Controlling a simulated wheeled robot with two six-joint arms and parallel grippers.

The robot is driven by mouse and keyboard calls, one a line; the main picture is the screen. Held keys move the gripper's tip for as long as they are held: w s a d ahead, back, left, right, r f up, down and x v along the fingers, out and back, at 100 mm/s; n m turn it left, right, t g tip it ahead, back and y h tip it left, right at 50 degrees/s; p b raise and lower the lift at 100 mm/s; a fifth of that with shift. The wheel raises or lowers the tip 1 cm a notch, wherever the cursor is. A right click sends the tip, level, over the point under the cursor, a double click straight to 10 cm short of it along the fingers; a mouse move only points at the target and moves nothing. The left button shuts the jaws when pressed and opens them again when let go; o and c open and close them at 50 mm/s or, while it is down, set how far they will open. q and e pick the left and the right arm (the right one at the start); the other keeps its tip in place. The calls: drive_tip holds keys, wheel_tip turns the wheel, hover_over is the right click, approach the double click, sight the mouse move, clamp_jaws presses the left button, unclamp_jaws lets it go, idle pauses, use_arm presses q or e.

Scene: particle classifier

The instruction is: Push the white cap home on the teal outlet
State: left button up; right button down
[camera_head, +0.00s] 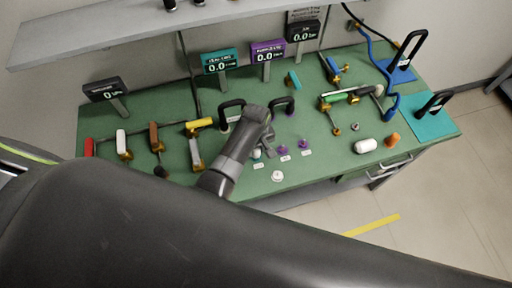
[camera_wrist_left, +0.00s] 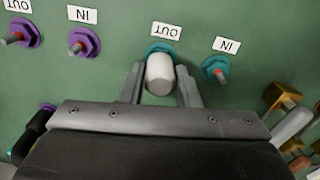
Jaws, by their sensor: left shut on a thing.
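The white cap (camera_wrist_left: 160,76) sits between the two fingers of my left gripper (camera_wrist_left: 160,88) in the left wrist view. My left gripper is shut on it. The teal outlet (camera_wrist_left: 156,48) shows as a teal collar right behind the cap, beside its OUT label. The cap covers the middle of the outlet, and I cannot tell how deep it is seated. In the head view my left gripper (camera_head: 264,146) points down at the panel, with the small teal and white spot of the outlet and cap (camera_head: 256,153) beside it. My right gripper is not in view.
The teal inlet (camera_wrist_left: 215,68) with a red tip is close beside the outlet. Purple ports (camera_wrist_left: 83,43) stand on the other side. Valves with brass fittings (camera_wrist_left: 285,98) are near the gripper's right. A white disc (camera_head: 277,176) lies near the bench's front edge.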

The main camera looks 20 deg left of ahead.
use_arm(q)
drive_tip(key=shift+f, duration=0.45)
drive_tip(key=o, duration=1)
drive_tip(key=shift+r, duration=0.1)
